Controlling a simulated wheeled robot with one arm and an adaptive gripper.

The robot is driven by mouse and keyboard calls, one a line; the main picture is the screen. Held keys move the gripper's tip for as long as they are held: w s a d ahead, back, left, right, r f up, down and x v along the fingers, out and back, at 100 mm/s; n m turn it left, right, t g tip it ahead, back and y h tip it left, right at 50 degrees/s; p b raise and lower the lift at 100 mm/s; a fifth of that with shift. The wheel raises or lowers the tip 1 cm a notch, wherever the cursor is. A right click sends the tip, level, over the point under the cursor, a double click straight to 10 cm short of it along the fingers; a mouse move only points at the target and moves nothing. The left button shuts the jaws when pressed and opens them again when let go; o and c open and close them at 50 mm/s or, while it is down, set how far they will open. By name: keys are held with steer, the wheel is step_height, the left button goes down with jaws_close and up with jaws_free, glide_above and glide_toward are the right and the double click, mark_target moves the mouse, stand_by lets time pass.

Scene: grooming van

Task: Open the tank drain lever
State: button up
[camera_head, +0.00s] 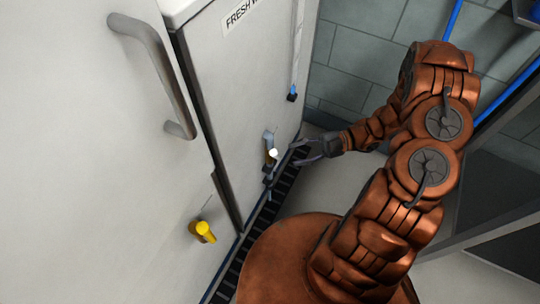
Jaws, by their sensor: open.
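A white tank or cabinet (247,95) with a partly visible "FRESH W" label (243,12) stands left of my arm. Low on its front is a grey fitting with a pale-tipped lever (271,153). A yellow handle (203,232) sticks out low on the neighbouring white panel. Which of these is the tank drain lever, I cannot tell for sure. My gripper (297,153) is open, close to the right of the grey fitting, with its fingers pointing at it. Contact cannot be judged from this view. Nothing shows between the fingers.
A large grey bar handle (157,70) stands out from the nearer white panel (95,160). A dark slotted strip (262,222) runs along the floor below the panels. A small blue-and-black fitting (292,93) sits higher on the tank. Tiled wall (350,45) lies behind.

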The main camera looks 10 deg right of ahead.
mark_target(278, 156)
steer(key=shift+w+a+f+m+t+y+b, duration=0.2)
steer(key=shift+a+m, duration=0.35)
steer(key=shift+a, duration=0.7)
steer(key=shift+w+a+f+m+t+y+b, duration=0.1)
steer(key=shift+w+a+f+m+t+b, duration=0.3)
steer(key=shift+a, duration=0.8)
steer(key=shift+w+a+f+m+y, duration=0.15)
steer(key=shift+a+m, duration=0.5)
steer(key=shift+a, duration=0.6)
steer(key=shift+s, duration=0.1)
jaws_close()
